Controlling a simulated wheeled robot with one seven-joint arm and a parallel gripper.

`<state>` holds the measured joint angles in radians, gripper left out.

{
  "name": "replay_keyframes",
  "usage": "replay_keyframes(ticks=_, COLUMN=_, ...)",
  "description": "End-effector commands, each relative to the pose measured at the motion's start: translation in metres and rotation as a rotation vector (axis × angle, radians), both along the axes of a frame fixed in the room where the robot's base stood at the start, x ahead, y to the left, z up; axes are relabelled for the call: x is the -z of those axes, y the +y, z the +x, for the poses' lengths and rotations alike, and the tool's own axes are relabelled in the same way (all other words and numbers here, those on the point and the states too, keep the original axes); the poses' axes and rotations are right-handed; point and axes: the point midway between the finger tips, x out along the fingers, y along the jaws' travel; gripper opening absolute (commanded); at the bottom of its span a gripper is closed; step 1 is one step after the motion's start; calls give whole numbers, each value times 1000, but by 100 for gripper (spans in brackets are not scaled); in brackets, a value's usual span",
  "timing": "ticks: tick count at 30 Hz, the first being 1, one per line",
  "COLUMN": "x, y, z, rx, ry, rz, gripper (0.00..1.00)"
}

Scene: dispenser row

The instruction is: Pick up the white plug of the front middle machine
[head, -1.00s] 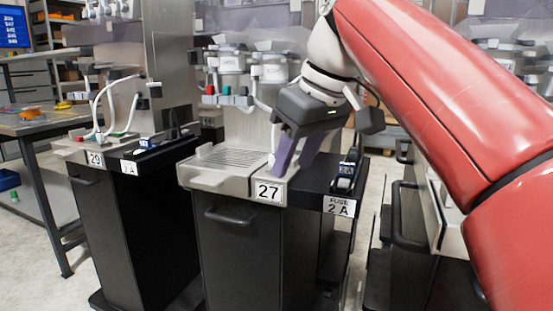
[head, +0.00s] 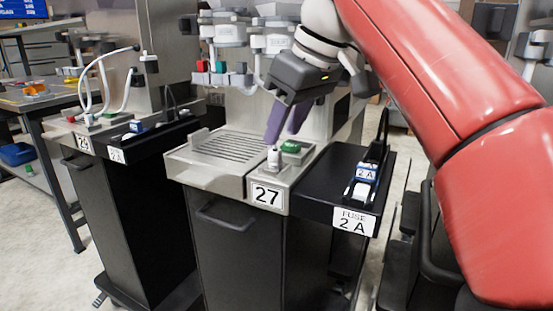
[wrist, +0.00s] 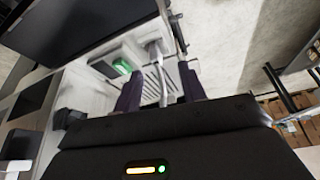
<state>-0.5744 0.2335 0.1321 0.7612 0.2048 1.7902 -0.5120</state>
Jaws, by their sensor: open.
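The front middle machine carries the label 27 (head: 267,195). Its white plug (head: 273,157) stands upright on the metal top just behind that label, beside a green switch (head: 291,147). My gripper (head: 285,134) has two purple fingers, apart and empty, pointing down just above and behind the plug in the head view. In the wrist view my gripper (wrist: 159,76) shows its fingers on either side of a thin white cord (wrist: 160,88). The white plug (wrist: 154,47) appears beyond the fingertips there, small and partly blurred, with the green switch (wrist: 121,67) to its left.
A slotted drip tray (head: 230,148) lies left of the plug. A black shelf with a fuse holder (head: 363,185) and a 2 A label is to the right. White dispenser heads (head: 272,40) and coloured buttons (head: 220,66) are behind. Machine 29 (head: 83,143) stands at left.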

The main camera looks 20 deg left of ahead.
Motion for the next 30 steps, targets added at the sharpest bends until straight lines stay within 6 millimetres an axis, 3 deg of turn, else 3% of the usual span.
replay_keyframes(ticks=5, x=11, y=4, z=3, rx=1, ry=2, rz=-2, gripper=41)
replay_keyframes(ticks=13, x=45, y=16, z=11, rx=1, ry=1, rz=-2, gripper=41)
replay_keyframes(ticks=22, x=50, y=19, z=12, rx=1, ry=-1, rz=1, gripper=41)
replay_keyframes(ticks=30, x=50, y=19, z=12, rx=1, ry=0, rz=0, gripper=8)
